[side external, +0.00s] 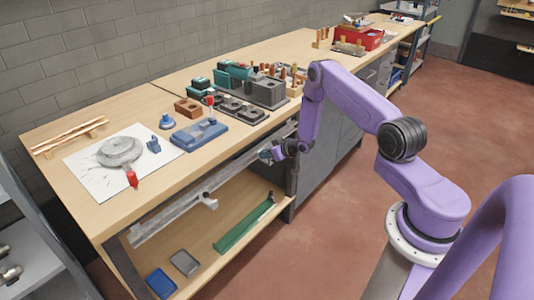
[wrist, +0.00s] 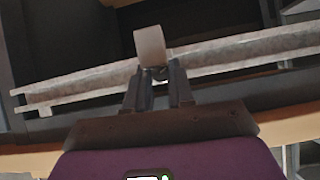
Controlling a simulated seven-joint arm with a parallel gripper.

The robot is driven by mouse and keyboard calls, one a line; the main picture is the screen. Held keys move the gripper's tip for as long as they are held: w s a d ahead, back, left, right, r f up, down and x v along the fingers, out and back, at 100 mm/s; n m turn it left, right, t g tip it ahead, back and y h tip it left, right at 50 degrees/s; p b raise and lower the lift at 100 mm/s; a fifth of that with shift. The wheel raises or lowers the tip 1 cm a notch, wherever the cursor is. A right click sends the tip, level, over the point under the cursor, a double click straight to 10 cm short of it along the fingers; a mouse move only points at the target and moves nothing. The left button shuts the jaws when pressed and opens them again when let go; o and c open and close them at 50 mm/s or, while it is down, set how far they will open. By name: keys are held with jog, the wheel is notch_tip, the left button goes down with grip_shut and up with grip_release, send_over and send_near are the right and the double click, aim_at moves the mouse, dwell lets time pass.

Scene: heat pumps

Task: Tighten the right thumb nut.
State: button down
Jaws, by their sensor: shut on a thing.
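A long grey metal rail (side external: 185,198) runs along the front of the bench below the top; in the wrist view the rail (wrist: 85,85) crosses behind my fingers. My gripper (side external: 268,153) is at the right part of the rail. In the wrist view its fingers (wrist: 160,78) are close together, shut on the right thumb nut, most of which they hide. A pale rounded piece (wrist: 150,46) stands just beyond the fingertips; I cannot tell if it is part of the nut. A small light fitting (side external: 210,202) hangs on the rail further left.
The wooden bench top (side external: 70,137) carries a blue fixture (side external: 199,135), a round grey part (side external: 119,151) on white paper and several blocks. The lower shelf holds a green channel (side external: 243,226) and two small trays. Open space lies between rail and shelf.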

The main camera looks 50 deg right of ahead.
jog(key=shift+w+a+r+m+y, duration=0.1)
jog(key=shift+w+a+m+y, duration=0.2)
jog(key=shift+y, duration=0.3)
jog(key=shift+w+a+r+m+y, duration=0.15)
jog(key=shift+m+y, duration=0.25)
jog(key=shift+y, duration=0.2)
jog(key=shift+d+f+m+t+y, duration=0.1)
jog(key=shift+d+m+t+y, duration=0.05)
jog(key=shift+m+y, duration=0.35)
jog(key=shift+d+f+m+t+y, duration=0.15)
jog(key=shift+m+y, duration=0.25)
jog(key=shift+y, duration=0.2)
jog(key=c, duration=1.2)
grip_release()
jog(key=shift+r, duration=0.1)
jog(key=shift+o, duration=0.4)
jog(key=shift+s+d+r, duration=0.2)
jog(key=shift+s+r, duration=0.05)
jog(key=shift+s, duration=0.15)
jog(key=shift+f+v, duration=0.2)
jog(key=shift+v, duration=2)
jog(key=shift+s+d, duration=0.1)
